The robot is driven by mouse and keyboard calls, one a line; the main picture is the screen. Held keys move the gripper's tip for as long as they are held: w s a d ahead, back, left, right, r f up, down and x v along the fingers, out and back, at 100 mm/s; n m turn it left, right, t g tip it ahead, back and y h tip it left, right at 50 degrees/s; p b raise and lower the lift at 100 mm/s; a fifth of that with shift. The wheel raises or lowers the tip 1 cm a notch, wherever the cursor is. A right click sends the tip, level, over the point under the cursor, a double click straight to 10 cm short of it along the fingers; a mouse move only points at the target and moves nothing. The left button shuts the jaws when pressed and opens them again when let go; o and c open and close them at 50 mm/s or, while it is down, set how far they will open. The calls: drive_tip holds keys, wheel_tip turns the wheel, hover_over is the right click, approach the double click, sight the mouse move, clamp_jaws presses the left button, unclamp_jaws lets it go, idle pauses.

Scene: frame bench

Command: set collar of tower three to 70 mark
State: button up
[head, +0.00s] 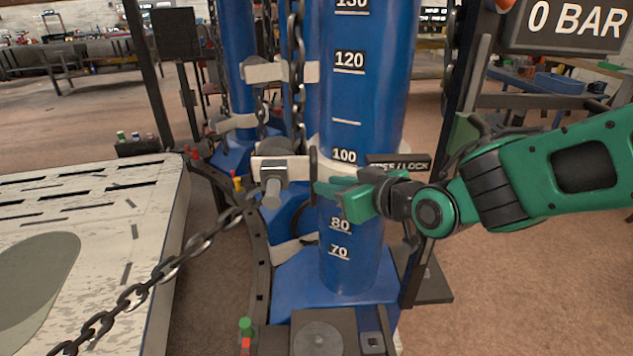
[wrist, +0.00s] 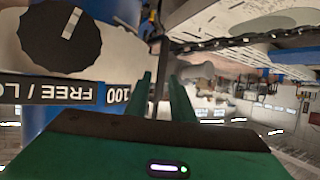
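The nearest blue tower (head: 363,90) carries white marks, with 120, 100, 80 and 70 readable; no tower number shows. A cream collar (head: 334,171) sits around it, close under the 100 label, well above the 70 mark (head: 339,251). A FREE/LOCK label (head: 418,164) is partly hidden by my arm; in the wrist view a black knob (wrist: 60,36) with a pale pointer is beside that label. My green gripper (head: 322,188) is in front of the collar, pointing left. In the wrist view its fingers (wrist: 164,82) are apart, with a thin dark upright part between them; contact is unclear.
A chain (head: 160,272) runs from the collar's left block to the lower left, past a pale slotted platform (head: 95,205). More blue towers stand behind. A 0 BAR display (head: 577,22) hangs at upper right. Brown floor (head: 520,290) is clear at lower right.

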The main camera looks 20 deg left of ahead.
sight(314, 202)
drive_tip(key=x, duration=0.7)
drive_tip(key=shift+s, duration=0.15)
clamp_jaws()
